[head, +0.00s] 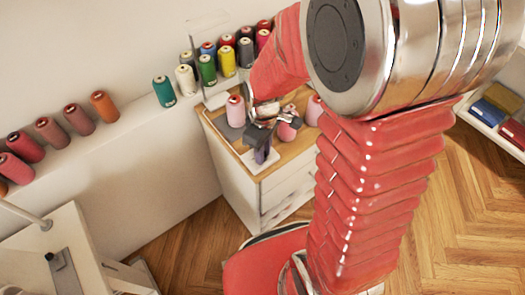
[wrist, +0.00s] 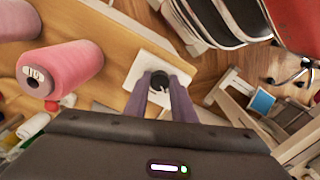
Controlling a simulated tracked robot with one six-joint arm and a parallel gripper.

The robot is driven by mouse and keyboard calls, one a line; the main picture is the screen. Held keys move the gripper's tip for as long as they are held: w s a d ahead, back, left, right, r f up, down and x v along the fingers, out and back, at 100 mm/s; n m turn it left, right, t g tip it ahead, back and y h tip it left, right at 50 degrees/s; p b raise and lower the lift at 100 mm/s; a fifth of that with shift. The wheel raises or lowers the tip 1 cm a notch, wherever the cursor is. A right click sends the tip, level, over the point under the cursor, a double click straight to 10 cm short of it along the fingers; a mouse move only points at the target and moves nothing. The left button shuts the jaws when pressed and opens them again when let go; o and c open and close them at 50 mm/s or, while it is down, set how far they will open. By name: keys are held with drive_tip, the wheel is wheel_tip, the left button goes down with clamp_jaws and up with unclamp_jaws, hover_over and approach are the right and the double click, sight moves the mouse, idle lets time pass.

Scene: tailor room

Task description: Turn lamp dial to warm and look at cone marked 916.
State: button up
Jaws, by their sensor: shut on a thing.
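My gripper (wrist: 160,88) is shut on a small dark dial (wrist: 159,80), which stands on a white plate (wrist: 135,68) at the edge of a wooden top. In the head view my gripper (head: 262,152) is over the front corner of a small cabinet, with the white plate (head: 252,163) under it; the dial itself is hidden there. In the head view pink cones (head: 235,111) stand on the cabinet.
The wooden cabinet top (head: 297,158) has a grey patch behind my gripper. Several coloured cones (head: 227,61) stand on a white ledge behind, with more reddish cones (head: 78,119) at the left. A white table (head: 80,240) is at the lower left. Bare parquet floor (head: 190,245) lies between.

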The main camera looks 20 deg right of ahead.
drive_tip(key=shift+a, duration=0.15)
drive_tip(key=shift+c, duration=1.1)
drive_tip(key=shift+m, duration=0.4)
drive_tip(key=m, duration=1)
drive_tip(key=o, duration=1.1)
drive_tip(key=shift+c, duration=0.2)
